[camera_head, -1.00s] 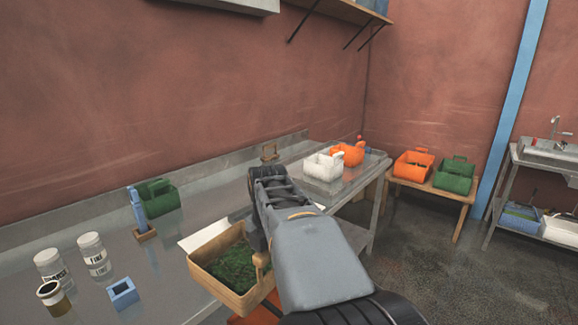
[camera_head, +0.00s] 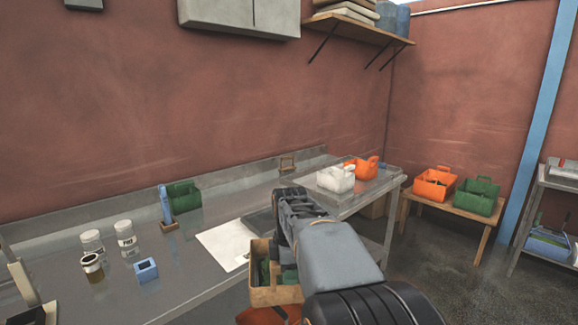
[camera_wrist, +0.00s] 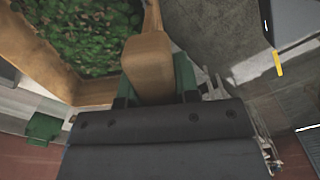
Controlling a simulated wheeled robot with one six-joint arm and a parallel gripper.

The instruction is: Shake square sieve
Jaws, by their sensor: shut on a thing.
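The square sieve (camera_head: 262,296) is a light wooden frame with a handle, partly hidden behind my arm in the head view. Green leafy matter lies in it. In the wrist view the sieve's frame (camera_wrist: 38,58) and the green matter fill the upper left. My gripper (camera_wrist: 155,80) is shut on the sieve's wooden handle (camera_wrist: 150,52), with a green finger on each side. In the head view my gripper's fingertips are hidden by my arm. The sieve is held at the front edge of the metal table, with part of an orange container (camera_head: 262,316) below it.
The metal table (camera_head: 205,290) bears a white sheet (camera_head: 222,243), two white jars, a dark-topped jar (camera_head: 93,268), a blue square holder (camera_head: 146,270) and a green caddy (camera_head: 184,194). White (camera_head: 336,179) and orange caddies stand at its far right end.

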